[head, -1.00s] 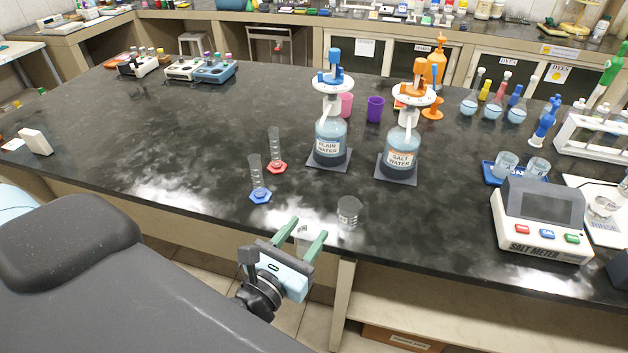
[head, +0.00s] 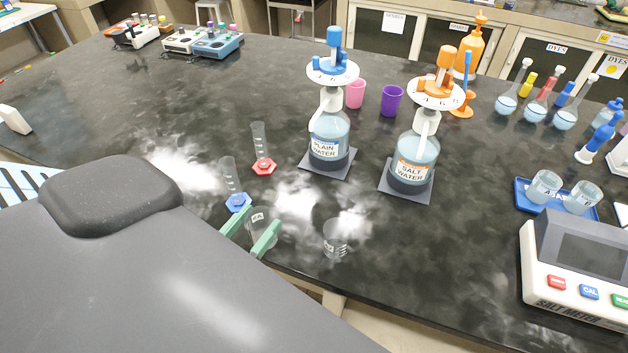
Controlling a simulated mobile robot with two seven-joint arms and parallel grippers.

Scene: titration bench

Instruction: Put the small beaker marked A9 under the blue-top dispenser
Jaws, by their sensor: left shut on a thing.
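My left gripper (head: 249,231) has its green fingers closed on a small clear beaker (head: 262,220) with a white label that is too small to read surely. The beaker is upright near the bench's front edge. The blue-top dispenser (head: 329,138), labelled PLAIN WATER, stands on a dark square pad (head: 343,171) farther back and to the right of the held beaker. A second small clear beaker (head: 336,240) with a marking stands on the bench to the right of my left gripper. My right gripper is out of view.
A blue-footed cylinder (head: 232,186) stands just behind my left gripper, with a red-footed cylinder (head: 262,150) behind it. The orange-top SALT WATER dispenser (head: 415,160) stands right of the blue-top one. A salt meter (head: 575,270) is at right. Bench before the blue-top dispenser is clear.

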